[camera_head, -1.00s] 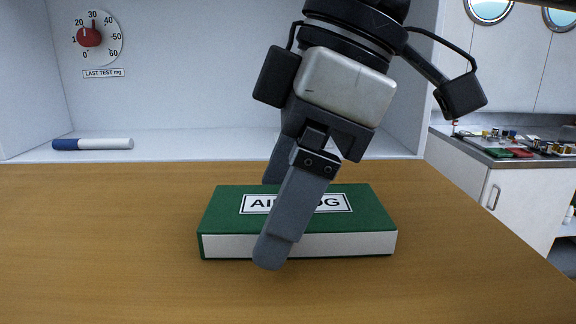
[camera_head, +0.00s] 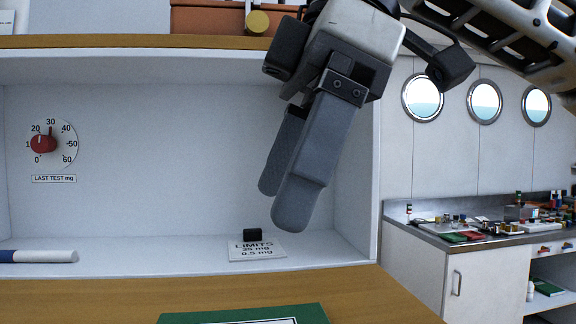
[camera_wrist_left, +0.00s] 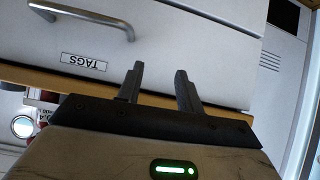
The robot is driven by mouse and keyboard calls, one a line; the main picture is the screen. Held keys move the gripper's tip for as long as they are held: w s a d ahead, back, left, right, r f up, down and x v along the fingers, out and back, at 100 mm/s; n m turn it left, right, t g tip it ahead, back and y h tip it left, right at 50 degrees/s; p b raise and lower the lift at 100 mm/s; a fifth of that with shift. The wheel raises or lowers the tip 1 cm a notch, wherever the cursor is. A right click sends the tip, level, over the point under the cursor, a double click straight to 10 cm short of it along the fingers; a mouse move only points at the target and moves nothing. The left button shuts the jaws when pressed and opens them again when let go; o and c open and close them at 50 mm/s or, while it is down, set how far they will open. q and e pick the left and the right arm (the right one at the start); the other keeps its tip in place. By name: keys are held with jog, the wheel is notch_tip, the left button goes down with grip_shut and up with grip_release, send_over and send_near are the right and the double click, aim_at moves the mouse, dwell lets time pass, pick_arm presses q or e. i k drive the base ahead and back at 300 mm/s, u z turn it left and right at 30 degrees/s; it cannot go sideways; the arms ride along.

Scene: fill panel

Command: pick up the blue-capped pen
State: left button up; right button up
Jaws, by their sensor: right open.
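The blue-capped pen (camera_head: 40,256) lies on its side on the white niche floor at the far left of the head view. Its blue end points left and its white barrel right; the left tip is at the picture edge. My right gripper (camera_head: 283,205) is open and empty, in the air in front of the niche, well to the right of the pen and above it. My left gripper (camera_wrist_left: 157,82) shows in the left wrist view, its two fingers apart with nothing between them, near a white drawer front (camera_wrist_left: 170,35).
A limits card (camera_head: 257,249) with a black block (camera_head: 252,235) stands at the right of the niche floor. A green book (camera_head: 250,315) lies on the wooden counter (camera_head: 110,297) in front. A red-knobbed dial (camera_head: 44,144) is on the back wall. A shelf edge (camera_head: 120,42) runs above.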

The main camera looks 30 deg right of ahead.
aim_at(6, 256)
jog(key=k, duration=1)
